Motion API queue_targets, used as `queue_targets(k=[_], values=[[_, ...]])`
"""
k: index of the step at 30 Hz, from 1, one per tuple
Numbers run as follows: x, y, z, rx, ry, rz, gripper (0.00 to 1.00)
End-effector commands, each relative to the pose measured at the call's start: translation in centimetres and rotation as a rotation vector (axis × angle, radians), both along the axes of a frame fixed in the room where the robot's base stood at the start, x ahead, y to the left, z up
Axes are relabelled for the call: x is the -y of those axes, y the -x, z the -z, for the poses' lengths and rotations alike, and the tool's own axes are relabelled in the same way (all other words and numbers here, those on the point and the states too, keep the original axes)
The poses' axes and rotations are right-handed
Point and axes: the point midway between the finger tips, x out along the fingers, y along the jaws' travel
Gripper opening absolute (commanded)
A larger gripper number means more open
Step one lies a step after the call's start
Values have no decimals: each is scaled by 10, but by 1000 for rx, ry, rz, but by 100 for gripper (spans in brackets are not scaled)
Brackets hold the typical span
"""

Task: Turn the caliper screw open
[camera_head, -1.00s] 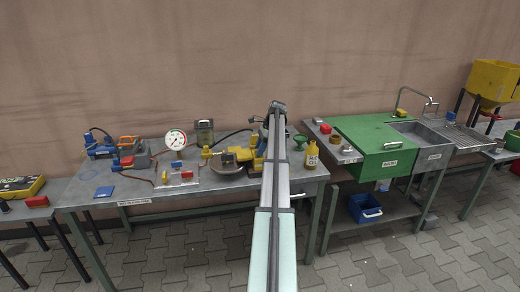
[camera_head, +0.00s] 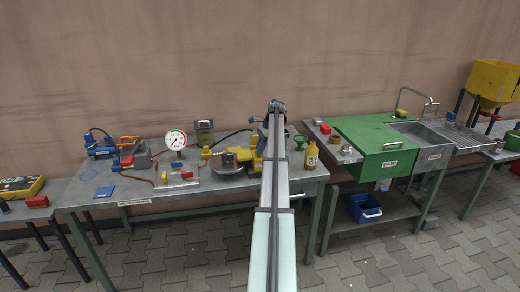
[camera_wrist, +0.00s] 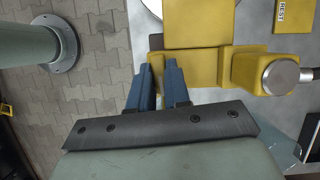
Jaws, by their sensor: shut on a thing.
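The yellow caliper (camera_head: 246,154) sits by a round metal disc (camera_head: 227,169) on the left workbench, just left of my arm. In the wrist view, yellow caliper blocks (camera_wrist: 202,62) fill the top right, with a round silver-faced screw end or knob (camera_wrist: 282,76) at the right. My gripper (camera_wrist: 160,66) has two blue fingers reaching to the lower edge of the yellow body, left of that knob. The fingers are shut on a yellow part between their tips. That part is mostly hidden, so I cannot tell whether it is the screw. My arm hides the gripper in the head view.
A pressure gauge (camera_head: 176,139), a clear reservoir (camera_head: 205,131) and small valves crowd the bench (camera_head: 130,212) left of the caliper. A green-lidded washer (camera_head: 372,137) stands farther right.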

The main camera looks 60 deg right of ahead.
Motion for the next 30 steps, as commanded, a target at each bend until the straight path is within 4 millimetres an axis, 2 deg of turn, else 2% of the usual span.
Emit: queue_targets(k=[18, 30], values=[[1, -2, 3, -4, -3, -492, 0], [1, -3, 3, -4, -3, -669, 0]])
